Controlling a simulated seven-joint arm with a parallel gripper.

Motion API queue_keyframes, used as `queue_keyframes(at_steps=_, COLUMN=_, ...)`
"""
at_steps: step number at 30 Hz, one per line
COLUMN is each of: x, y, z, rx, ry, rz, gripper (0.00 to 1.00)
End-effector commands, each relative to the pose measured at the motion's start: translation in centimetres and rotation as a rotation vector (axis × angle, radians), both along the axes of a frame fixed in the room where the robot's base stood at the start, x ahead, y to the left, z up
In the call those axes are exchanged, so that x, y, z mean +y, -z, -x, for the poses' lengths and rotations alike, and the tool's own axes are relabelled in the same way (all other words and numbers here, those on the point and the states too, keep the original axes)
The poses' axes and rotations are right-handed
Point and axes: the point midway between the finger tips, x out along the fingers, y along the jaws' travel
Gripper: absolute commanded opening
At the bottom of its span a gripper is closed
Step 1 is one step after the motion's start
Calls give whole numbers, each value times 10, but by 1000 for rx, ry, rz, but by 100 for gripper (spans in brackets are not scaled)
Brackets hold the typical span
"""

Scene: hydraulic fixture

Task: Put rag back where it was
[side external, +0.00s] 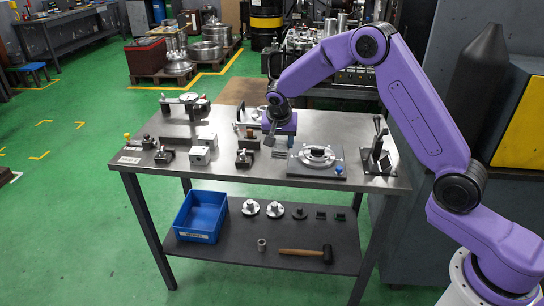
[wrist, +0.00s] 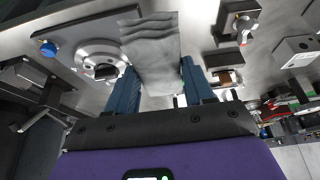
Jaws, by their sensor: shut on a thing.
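My gripper (side external: 273,127) is above the back middle of the metal table (side external: 232,173). In the wrist view its two blue fingers (wrist: 160,84) are shut on a grey, wrinkled rag (wrist: 150,48). The rag sticks out past the fingertips and covers part of the view beyond. In the side view the rag (side external: 269,139) is a small grey piece below the gripper. I cannot tell whether its lower edge touches the table.
A fixture plate with a round flange (side external: 317,155) and blue knob (side external: 339,169) is right of my gripper. A toggle clamp (side external: 376,155) stands farther right. Clamps and metal blocks (side external: 200,155) are to the left. A blue bin (side external: 200,215) and mallet (side external: 308,253) lie on the lower shelf.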

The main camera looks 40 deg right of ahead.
Motion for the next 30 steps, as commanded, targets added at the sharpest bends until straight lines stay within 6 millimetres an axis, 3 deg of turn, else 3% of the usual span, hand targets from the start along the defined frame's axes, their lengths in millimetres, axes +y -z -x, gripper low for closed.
queue_keyframes(at_steps=3, x=0, y=19, z=-14, rx=2, ry=1, rz=1, gripper=18)
queue_keyframes(at_steps=9, x=1, y=39, z=-31, rx=0, ry=1, rz=0, gripper=18)
queue_keyframes(at_steps=17, x=1, y=48, z=-39, rx=0, ry=1, rz=0, gripper=18)
queue_keyframes(at_steps=24, x=1, y=78, z=-40, rx=2, ry=1, rz=1, gripper=18)
queue_keyframes(at_steps=30, x=2, y=80, z=-41, rx=-1, ry=1, rz=-1, gripper=18)
